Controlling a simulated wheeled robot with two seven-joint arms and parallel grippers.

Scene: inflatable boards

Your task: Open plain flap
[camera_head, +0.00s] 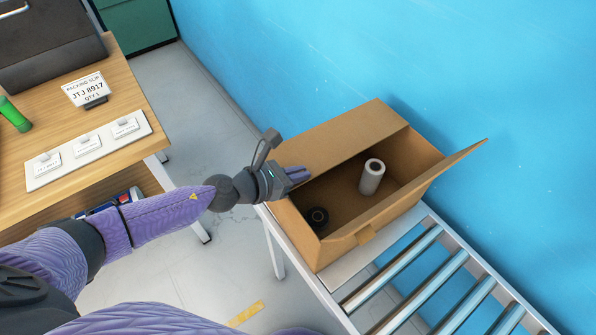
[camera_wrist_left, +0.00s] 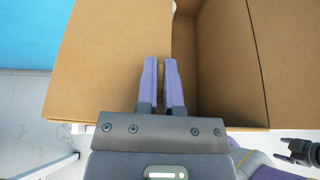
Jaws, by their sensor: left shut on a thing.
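An open-topped brown cardboard box (camera_head: 345,247) stands on the near end of a roller conveyor. Its plain flap (camera_head: 335,138) is the broad panel along the far left side of the opening. It also fills the left of the left wrist view (camera_wrist_left: 110,60), with the box's inside to its right. My left gripper (camera_head: 302,173) is at the flap's near end, its two fingers (camera_wrist_left: 161,85) shut on the flap's edge. Another flap (camera_head: 462,158) tilts outward on the right. My right gripper does not show in the head view.
Rollers (camera_head: 405,278) extend to the lower right. A wooden table (camera_head: 135,105) with label cards (camera_head: 87,146) stands at left, with floor between.

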